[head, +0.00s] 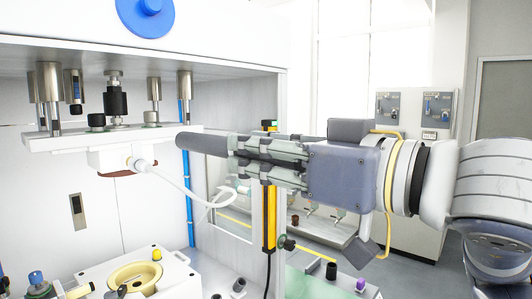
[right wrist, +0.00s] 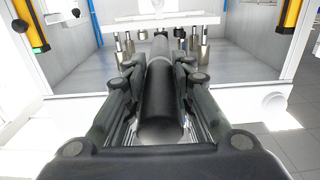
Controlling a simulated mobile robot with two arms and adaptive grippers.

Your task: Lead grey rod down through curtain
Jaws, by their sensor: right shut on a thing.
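The dark grey rod (head: 203,144) is held nearly level, its free end pointing left into the press opening beside the white upper plate (head: 150,133). In the right wrist view the rod (right wrist: 160,95) points forward, away from the palm. My right gripper (head: 240,150) is shut on the rod, with fingers along both sides of it. The curtain's yellow post (head: 269,215) stands below and behind the gripper. In the right wrist view yellow posts stand at the left (right wrist: 28,22) and right (right wrist: 289,14), with the rod between them. My left gripper is not in view.
Metal guide pillars (head: 49,85) hang inside the press above the plate. A white hose (head: 180,182) loops below the rod. A lower fixture with a cream ring (head: 134,278) sits beneath. The space between the plate and the fixture is mostly open.

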